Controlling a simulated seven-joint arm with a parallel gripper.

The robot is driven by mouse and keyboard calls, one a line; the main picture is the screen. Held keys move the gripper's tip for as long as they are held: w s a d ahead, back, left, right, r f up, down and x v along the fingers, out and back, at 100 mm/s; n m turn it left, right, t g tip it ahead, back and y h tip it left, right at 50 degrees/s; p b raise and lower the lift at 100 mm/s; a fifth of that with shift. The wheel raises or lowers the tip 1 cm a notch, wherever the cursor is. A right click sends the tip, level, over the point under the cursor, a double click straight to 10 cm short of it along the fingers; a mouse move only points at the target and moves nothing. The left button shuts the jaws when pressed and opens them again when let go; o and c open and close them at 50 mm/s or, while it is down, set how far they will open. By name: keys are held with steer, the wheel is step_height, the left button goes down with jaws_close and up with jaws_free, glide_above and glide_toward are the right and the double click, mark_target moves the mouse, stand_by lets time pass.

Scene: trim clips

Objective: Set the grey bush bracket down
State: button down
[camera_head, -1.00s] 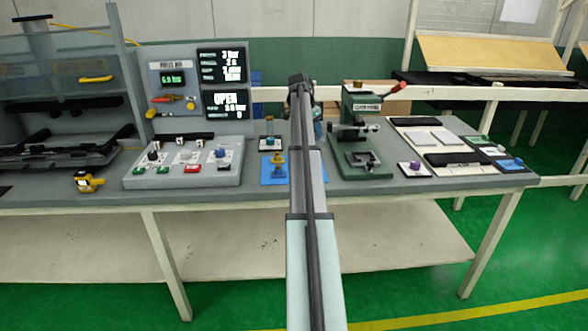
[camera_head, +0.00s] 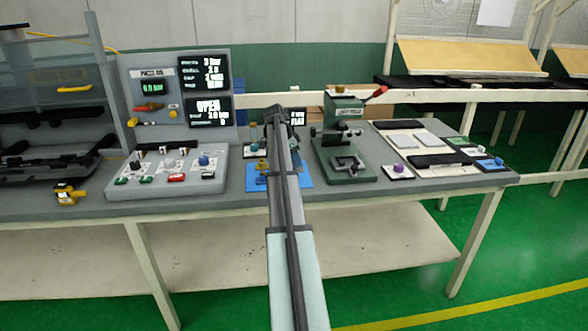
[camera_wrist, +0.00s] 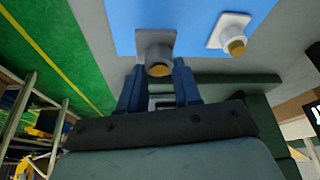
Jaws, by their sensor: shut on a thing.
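My gripper (camera_wrist: 158,72) has its blue fingers shut on the grey bush bracket (camera_wrist: 155,42) in the wrist view. The bracket has a square grey plate and a round boss with a brass-coloured bush facing the camera. It is over the blue mat (camera_wrist: 190,12), near the mat's edge; I cannot tell whether it touches. A paler bracket (camera_wrist: 228,28) with a yellow-brown bush is on the mat to its right, apart from it. In the head view the blue mat (camera_head: 303,172) lies on the bench, and my arm hides the gripper and the held bracket.
A grey control panel (camera_head: 125,195) stands left of the mat. A green press (camera_head: 345,172) stands close on its right. A small purple-knobbed part (camera_head: 398,168) and trays are further right. A yellow device (camera_head: 66,193) sits at the left.

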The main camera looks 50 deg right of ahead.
mark_target(295, 168)
steer(key=shift+f, duration=2)
steer(key=shift+f, duration=0.1)
steer(key=c, duration=0.8)
jaws_free()
steer(key=v, duration=1.2)
steer(key=shift+d, duration=0.1)
